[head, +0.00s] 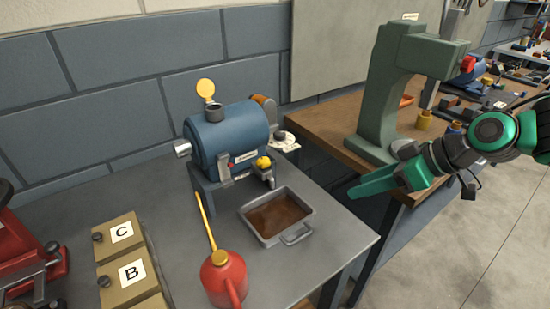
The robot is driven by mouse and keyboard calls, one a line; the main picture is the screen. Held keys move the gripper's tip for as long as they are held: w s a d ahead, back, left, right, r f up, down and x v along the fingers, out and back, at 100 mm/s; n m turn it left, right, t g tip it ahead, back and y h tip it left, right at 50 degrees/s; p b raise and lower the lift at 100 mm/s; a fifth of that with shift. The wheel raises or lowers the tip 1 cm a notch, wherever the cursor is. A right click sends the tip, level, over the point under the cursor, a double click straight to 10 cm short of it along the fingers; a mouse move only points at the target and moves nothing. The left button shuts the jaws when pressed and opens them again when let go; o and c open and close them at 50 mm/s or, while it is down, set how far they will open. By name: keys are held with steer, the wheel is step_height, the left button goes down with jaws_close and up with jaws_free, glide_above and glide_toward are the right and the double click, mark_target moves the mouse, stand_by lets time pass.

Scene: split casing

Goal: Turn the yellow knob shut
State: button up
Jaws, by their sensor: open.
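The yellow knob (263,163) is small and round. It sits on a grey fitting low on the front right of the blue cylindrical casing (229,135), which stands on the grey bench. How far the knob is turned is too small to tell. My gripper (372,186) is green, open and seems empty. It is to the right of the casing, well apart from the knob, in front of the green press. Its fingers overlap in this view.
A tray (246,228) with brown contents lies below the knob. A red oil can (223,276) with a long yellow spout stands in front of the casing. A green press (385,100) stands behind my gripper. Boxes marked C (121,238) and B (133,281) are at left.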

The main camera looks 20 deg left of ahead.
mark_target(265, 159)
steer(key=s+a+r+n+g+y, duration=0.15)
steer(key=a+r+n+y, duration=0.45)
steer(key=a, duration=0.7)
steer(key=shift+m+h, duration=0.3)
steer(key=shift+m, duration=0.5)
steer(key=x, duration=0.9)
steer(key=shift+w+a+r, duration=0.1)
steer(key=shift+a+r, duration=0.2)
steer(key=shift+a, duration=0.05)
steer(key=shift+c, duration=0.3)
steer(key=c, duration=1)
